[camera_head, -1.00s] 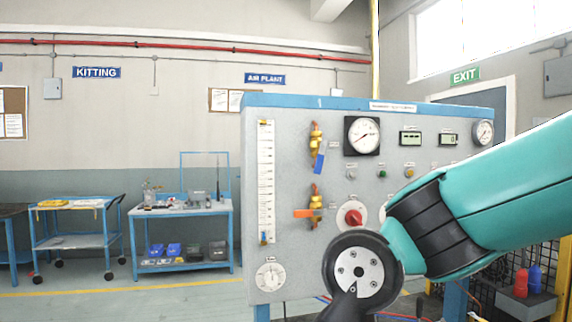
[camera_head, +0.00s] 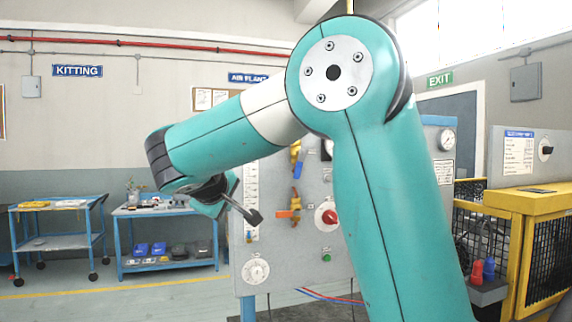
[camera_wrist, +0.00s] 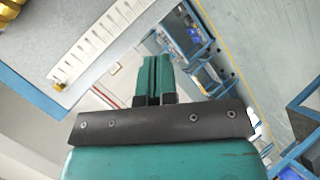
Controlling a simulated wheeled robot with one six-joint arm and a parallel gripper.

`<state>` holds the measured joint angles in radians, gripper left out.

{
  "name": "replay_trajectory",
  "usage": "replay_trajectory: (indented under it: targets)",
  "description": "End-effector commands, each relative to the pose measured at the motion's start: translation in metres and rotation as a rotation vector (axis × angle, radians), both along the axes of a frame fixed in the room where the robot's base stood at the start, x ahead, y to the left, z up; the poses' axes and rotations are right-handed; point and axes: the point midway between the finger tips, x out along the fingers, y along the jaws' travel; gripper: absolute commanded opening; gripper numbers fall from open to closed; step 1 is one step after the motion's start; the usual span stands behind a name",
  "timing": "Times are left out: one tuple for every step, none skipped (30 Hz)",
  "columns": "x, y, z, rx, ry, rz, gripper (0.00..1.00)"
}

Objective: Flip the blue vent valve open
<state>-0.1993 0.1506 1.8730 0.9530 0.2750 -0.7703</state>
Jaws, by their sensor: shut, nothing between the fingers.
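The blue vent valve handle (camera_head: 299,166) shows in the head view on the upper part of the grey panel. In the head view, the end of my arm is in front of the panel's left side, left of the valves and apart from the blue handle.
A white scale strip (camera_wrist: 100,45) runs along the panel near my gripper in the wrist view. A red knob (camera_head: 328,217) and white dial (camera_head: 256,270) are on the panel. Blue carts (camera_head: 168,212) stand left; a yellow-framed cabinet (camera_head: 520,204) stands right.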

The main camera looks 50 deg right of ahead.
Motion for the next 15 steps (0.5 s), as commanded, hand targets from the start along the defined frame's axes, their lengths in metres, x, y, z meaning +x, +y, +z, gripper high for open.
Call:
replay_trajectory:
  targets:
    - [0.002, -0.018, 0.021, -0.093, -0.007, -0.066, 0.0]
    - [0.0, -0.027, 0.032, -0.147, -0.007, -0.105, 0.0]
    - [-0.003, -0.038, 0.045, -0.212, -0.003, -0.152, 0.0]
    - [-0.006, -0.044, 0.054, -0.253, 0.001, -0.186, 0.0]
    - [-0.009, -0.049, 0.061, -0.289, 0.007, -0.216, 0.0]
    - [-0.012, -0.054, 0.069, -0.328, 0.013, -0.25, 0.0]
    - [-0.015, -0.056, 0.073, -0.353, 0.02, -0.27, 0.0]
    - [-0.017, -0.059, 0.077, -0.37, 0.024, -0.288, 0.0]
    - [-0.02, -0.061, 0.081, -0.39, 0.03, -0.307, 0.0]
    - [-0.021, -0.063, 0.083, -0.4, 0.032, -0.316, 0.0]
    - [-0.022, -0.065, 0.085, -0.407, 0.035, -0.323, 0.0]
    - [-0.022, -0.068, 0.086, -0.412, 0.037, -0.328, 0.0]
    - [-0.022, -0.071, 0.086, -0.414, 0.038, -0.331, 0.0]
    - [-0.021, -0.075, 0.086, -0.414, 0.039, -0.333, 0.0]
    - [-0.02, -0.08, 0.085, -0.414, 0.04, -0.332, 0.0]
